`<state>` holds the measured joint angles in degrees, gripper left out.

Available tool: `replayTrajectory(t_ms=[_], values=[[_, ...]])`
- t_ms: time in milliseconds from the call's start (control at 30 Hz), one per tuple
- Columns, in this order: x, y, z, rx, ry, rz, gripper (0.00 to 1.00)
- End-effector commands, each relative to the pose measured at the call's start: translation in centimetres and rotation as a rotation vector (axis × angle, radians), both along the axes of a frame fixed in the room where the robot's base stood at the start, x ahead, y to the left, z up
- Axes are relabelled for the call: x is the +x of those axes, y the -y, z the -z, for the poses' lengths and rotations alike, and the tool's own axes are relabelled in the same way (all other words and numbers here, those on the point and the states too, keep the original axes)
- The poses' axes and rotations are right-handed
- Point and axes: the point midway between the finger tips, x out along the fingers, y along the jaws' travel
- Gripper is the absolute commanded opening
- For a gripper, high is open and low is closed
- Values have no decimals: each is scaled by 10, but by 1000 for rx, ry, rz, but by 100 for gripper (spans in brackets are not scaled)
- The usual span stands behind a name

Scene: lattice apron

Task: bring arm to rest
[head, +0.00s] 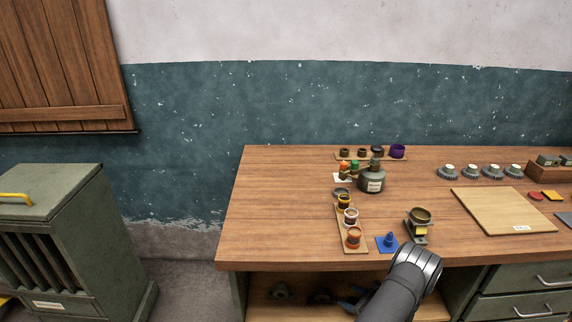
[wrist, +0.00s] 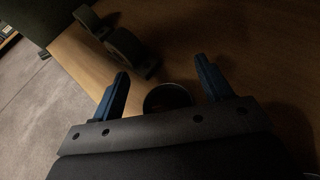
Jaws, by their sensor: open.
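My gripper (wrist: 161,66) is open in the wrist view, with its two blue fingers spread apart. A dark round object (wrist: 167,97) shows between the fingers, close to the palm; I cannot tell whether anything touches it. Nothing is seen held.
The wooden bench top (head: 285,205) carries small pots, a grey canister (head: 371,180) and a pale board (head: 503,210). Its front edge is above my gripper. Dark shelf parts (head: 280,292) lie left of it. Drawers (head: 520,305) are at right, a green cabinet (head: 75,220) at left.

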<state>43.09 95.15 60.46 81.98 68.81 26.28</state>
Motion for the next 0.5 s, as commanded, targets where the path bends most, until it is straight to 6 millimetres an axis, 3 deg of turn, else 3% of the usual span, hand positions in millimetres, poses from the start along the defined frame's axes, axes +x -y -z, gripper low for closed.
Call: replayTrajectory(t_ms=[500], values=[[-69,50,-57,-2,0,4,72]])
